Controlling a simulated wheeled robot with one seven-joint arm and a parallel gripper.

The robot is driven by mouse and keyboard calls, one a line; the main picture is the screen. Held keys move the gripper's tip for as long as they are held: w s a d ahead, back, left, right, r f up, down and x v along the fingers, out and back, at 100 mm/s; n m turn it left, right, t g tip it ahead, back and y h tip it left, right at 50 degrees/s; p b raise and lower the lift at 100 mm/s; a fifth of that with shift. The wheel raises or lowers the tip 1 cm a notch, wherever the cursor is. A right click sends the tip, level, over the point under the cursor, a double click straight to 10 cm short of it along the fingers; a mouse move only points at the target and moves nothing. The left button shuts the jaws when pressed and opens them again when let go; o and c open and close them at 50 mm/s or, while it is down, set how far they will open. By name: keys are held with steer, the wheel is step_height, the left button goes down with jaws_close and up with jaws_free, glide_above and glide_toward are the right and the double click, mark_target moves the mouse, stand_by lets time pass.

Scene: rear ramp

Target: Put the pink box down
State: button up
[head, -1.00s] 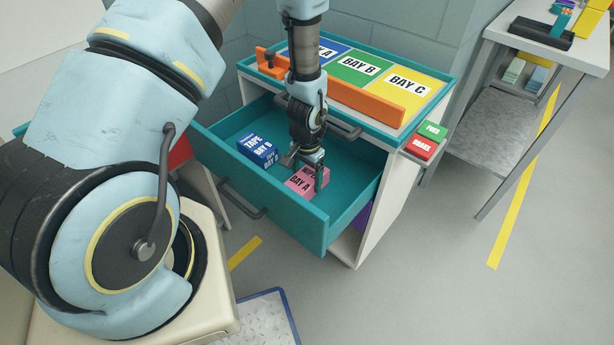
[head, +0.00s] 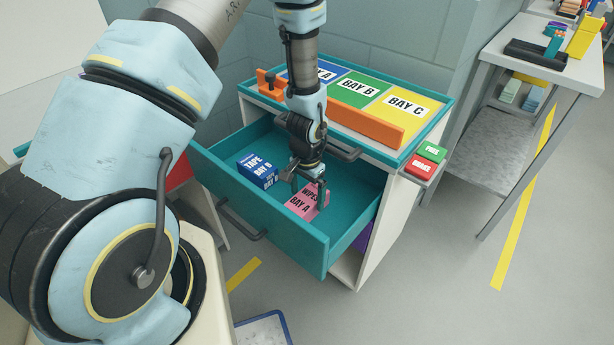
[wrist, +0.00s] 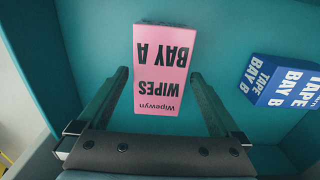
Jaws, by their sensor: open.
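The pink box (head: 308,204), marked "WIPES BAY A", lies in the open teal drawer (head: 262,216), near its front right part. It also shows in the wrist view (wrist: 162,58), label facing the camera and upside down. My gripper (head: 309,192) is over the box, pointing down. In the wrist view its fingers (wrist: 160,78) are spread wide, one on each side of the box, with teal drawer floor visible between each finger and the box. Part of the box is hidden by the gripper in the head view.
A blue box (head: 257,171) marked "TAPE BAY B" is in the drawer, left of the pink box. An orange bar (head: 365,120) edges the bay-marked top. Green (head: 432,152) and red (head: 420,168) blocks sit at the cabinet's right side. The drawer's right part is bare.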

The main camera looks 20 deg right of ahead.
mark_target(307, 198)
step_height(307, 198, up, 10)
steer(key=b, duration=0.1)
steer(key=shift+b, duration=0.3)
steer(key=w+a+r+n, duration=0.4)
steer(key=a+r, duration=0.4)
steer(key=a, duration=0.3)
steer(key=s+a+r+n, duration=0.2)
steer(key=a+r+n, duration=0.1)
steer(key=a, duration=0.4)
steer(key=s+a+r+n+t, duration=0.1)
steer(key=a+r+n, duration=0.3)
steer(key=a, duration=0.4)
steer(key=shift+s+a+r+t, duration=0.3)
steer(key=shift+s+r, duration=0.1)
steer(key=shift+r, duration=0.15)
